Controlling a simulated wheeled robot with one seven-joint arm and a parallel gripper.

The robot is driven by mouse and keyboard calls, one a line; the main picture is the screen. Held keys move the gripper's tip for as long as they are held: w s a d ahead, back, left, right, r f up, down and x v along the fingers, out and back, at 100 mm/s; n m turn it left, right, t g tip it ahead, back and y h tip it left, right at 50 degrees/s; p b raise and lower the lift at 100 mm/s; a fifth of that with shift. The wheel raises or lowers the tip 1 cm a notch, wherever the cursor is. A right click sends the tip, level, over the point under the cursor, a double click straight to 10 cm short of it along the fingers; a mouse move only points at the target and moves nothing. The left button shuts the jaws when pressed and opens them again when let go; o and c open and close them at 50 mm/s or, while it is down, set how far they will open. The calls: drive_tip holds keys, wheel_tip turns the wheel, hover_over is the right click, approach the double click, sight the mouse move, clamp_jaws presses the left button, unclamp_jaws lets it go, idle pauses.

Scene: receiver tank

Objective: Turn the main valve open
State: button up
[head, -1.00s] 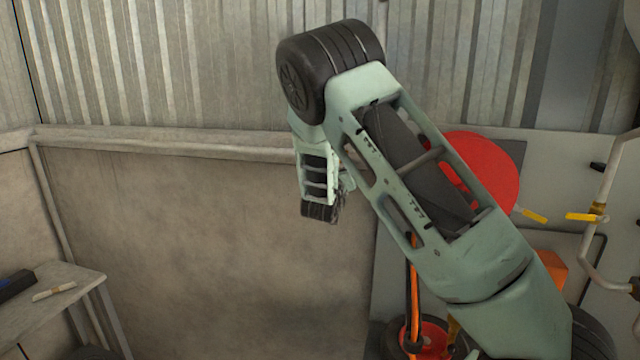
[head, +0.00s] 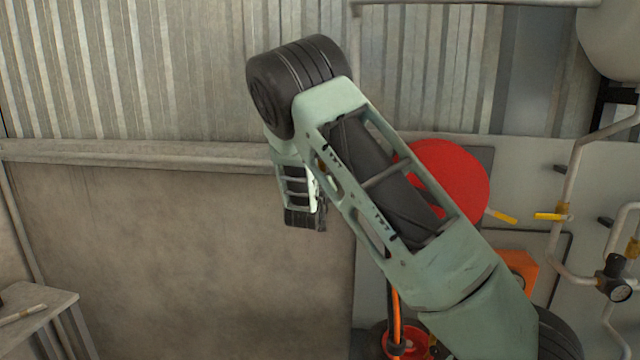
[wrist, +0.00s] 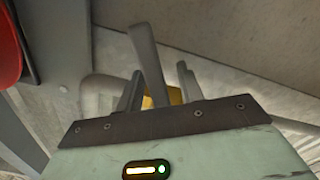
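I cannot tell which valve is the main one.
A large red disc (head: 462,175) is partly behind my arm; a red part (wrist: 10,48) shows in the wrist view. An orange box (head: 520,270) sits low. A bench (head: 40,310) is at lower left.

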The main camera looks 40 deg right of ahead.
drive_tip(key=b+v, duration=0.6)
drive_tip(key=v, duration=1.1)
drive_tip(key=shift+s, duration=0.2)
drive_tip(key=shift+a+f, duration=0.1)
drive_tip(key=shift+a, duration=0.05)
idle(0.4)
